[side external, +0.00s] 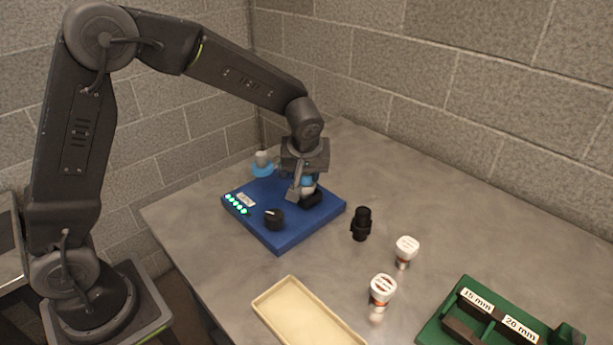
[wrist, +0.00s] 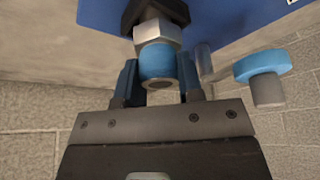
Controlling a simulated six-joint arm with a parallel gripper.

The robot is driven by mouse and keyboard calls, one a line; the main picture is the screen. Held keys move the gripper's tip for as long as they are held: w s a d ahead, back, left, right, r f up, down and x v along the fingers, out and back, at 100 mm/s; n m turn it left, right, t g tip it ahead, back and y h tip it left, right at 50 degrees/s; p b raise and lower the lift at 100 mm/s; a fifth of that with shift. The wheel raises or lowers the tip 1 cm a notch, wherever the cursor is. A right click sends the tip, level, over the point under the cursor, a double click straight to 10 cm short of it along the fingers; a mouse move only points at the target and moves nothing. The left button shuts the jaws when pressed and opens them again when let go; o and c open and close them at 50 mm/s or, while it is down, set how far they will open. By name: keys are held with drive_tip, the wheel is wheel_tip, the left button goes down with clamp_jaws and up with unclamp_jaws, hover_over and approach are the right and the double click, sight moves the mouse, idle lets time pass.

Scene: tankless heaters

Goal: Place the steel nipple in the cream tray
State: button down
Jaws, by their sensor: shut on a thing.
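The steel nipple (wrist: 157,62), with a hex collar and a blue band, sits between the fingers of my gripper (wrist: 158,80) in the wrist view. Its hex end meets a black fitting (wrist: 155,13) on the blue panel; I cannot tell whether it is still threaded in. In the side view my gripper (side external: 306,184) points down over the back right part of the blue panel (side external: 283,232), shut on the nipple, which is partly hidden by the fingers. The cream tray (side external: 305,318) lies empty at the front of the table, apart from my gripper.
The panel carries a black knob (side external: 273,218), green lights and a blue-ringed grey stub (side external: 262,164). A black fitting (side external: 361,224) and two white-capped parts (side external: 406,250) (side external: 382,289) stand to the right. A green holder (side external: 480,318) marked 15 mm and 20 mm is at front right.

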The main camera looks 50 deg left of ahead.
wheel_tip(320, 180, up, 8)
drive_tip(key=shift+w, duration=0.1)
drive_tip(key=shift+s+d+r, duration=0.2)
drive_tip(key=shift+d+r, duration=0.4)
drive_tip(key=shift+r, duration=0.1)
drive_tip(key=s+d+f+m+t+h, duration=0.1)
drive_tip(key=s+d+f+m+h, duration=0.3)
drive_tip(key=s+d, duration=0.6)
drive_tip(key=s+d+f+m+y, duration=0.1)
drive_tip(key=s+d+m, duration=0.4)
drive_tip(key=s+d, duration=0.55)
drive_tip(key=shift+w+d+f, duration=0.1)
drive_tip(key=shift+f, duration=1.6)
drive_tip(key=shift+w+d+f, duration=0.1)
drive_tip(key=shift+f, duration=1.55)
drive_tip(key=shift+f, duration=0.55)
drive_tip(key=c, duration=0.7)
unclamp_jaws()
drive_tip(key=shift+f, duration=0.1)
